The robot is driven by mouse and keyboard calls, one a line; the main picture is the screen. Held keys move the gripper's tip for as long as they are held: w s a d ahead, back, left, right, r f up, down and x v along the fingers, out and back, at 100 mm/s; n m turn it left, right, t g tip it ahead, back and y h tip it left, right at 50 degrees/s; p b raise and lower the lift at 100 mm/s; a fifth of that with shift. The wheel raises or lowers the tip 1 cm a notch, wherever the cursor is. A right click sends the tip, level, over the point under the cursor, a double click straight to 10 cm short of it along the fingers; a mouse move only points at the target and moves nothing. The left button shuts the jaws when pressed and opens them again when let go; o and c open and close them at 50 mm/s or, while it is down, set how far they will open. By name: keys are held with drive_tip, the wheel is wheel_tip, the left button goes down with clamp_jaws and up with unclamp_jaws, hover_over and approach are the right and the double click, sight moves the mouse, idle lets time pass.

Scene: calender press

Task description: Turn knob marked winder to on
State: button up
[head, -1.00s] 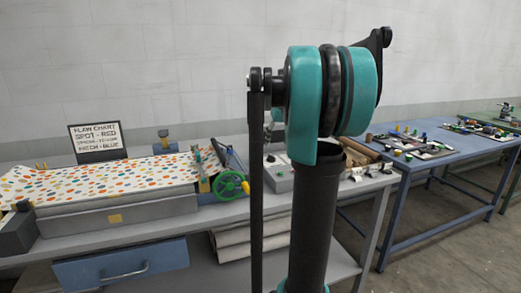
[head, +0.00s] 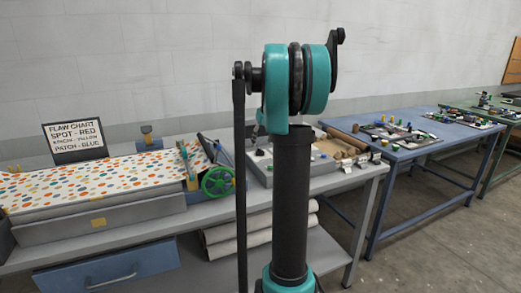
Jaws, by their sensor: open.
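A grey control box (head: 260,172) sits on the bench to the right of the green handwheel, partly hidden behind my arm. A small dark knob (head: 260,152) shows on its top, with small green parts further right. The markings are too small to read, so I cannot tell which knob is marked winder or how it is set. My arm stands upright in front of the box. My gripper is not in view.
The grey bench (head: 215,212) carries a speckled sheet (head: 95,178) on the press, a green handwheel (head: 217,182) and a flaw chart (head: 75,138). Rolls (head: 225,240) lie below. A blue table (head: 400,152) stands to the right. Floor is clear at the lower right.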

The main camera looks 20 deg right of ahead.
sight(260, 149)
drive_tip(key=shift+x, duration=2.75)
drive_tip(key=shift+c, duration=0.4)
drive_tip(key=c, duration=1.1)
drive_tip(key=shift+o, duration=0.2)
drive_tip(key=m+h, duration=0.1)
drive_tip(key=m, duration=0.2)
drive_tip(key=m+h, duration=0.1)
drive_tip(key=m, duration=0.2)
drive_tip(key=shift+w+a, duration=0.1)
drive_tip(key=shift+a, duration=0.1)
drive_tip(key=m+g+h, duration=0.1)
drive_tip(key=m, duration=0.2)
drive_tip(key=m+g, duration=0.1)
drive_tip(key=m, duration=0.1)
drive_tip(key=shift+m+h, duration=0.4)
